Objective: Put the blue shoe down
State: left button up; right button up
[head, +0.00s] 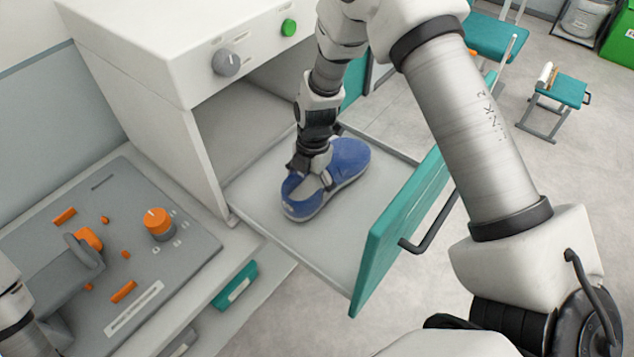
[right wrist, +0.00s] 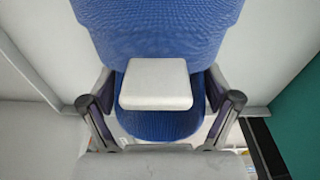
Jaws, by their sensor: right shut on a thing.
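The blue shoe (head: 345,160) is over the floor of the open drawer (head: 335,255), roughly level, pointing to the upper right. I cannot tell for sure whether its sole touches the drawer floor. My right gripper (head: 312,178) comes down from above and is shut on the shoe near its opening. In the right wrist view the blue shoe (right wrist: 160,38) fills the middle, with my right gripper's fingers (right wrist: 160,103) on both sides of it and a pale block-shaped part across it. My left gripper is out of view.
The drawer's teal front (head: 405,225) with a dark handle stands on the right. The white cabinet (head: 150,90) with a grey knob and green button rises behind. A grey control panel (head: 190,245) with orange knobs lies at the left. The drawer floor around the shoe is clear.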

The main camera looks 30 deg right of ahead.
jog(key=shift+a+f, duration=0.1)
jog(key=shift+f, duration=0.55)
jog(key=shift+w, duration=0.15)
jog(key=o, duration=1.3)
jog(key=shift+o, duration=0.7)
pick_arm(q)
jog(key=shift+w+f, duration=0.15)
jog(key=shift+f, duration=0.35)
pick_arm(e)
jog(key=shift+s+r, duration=0.1)
jog(key=shift+s, duration=0.1)
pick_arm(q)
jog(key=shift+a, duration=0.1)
pick_arm(e)
jog(key=shift+w+r, duration=0.1)
jog(key=shift+r, duration=0.35)
pick_arm(q)
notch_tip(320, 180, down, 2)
jog(key=shift+b, duration=0.95)
pick_arm(e)
notch_tip(320, 180, up, 11)
jog(key=d, duration=0.1)
jog(key=shift+w+d, duration=0.15)
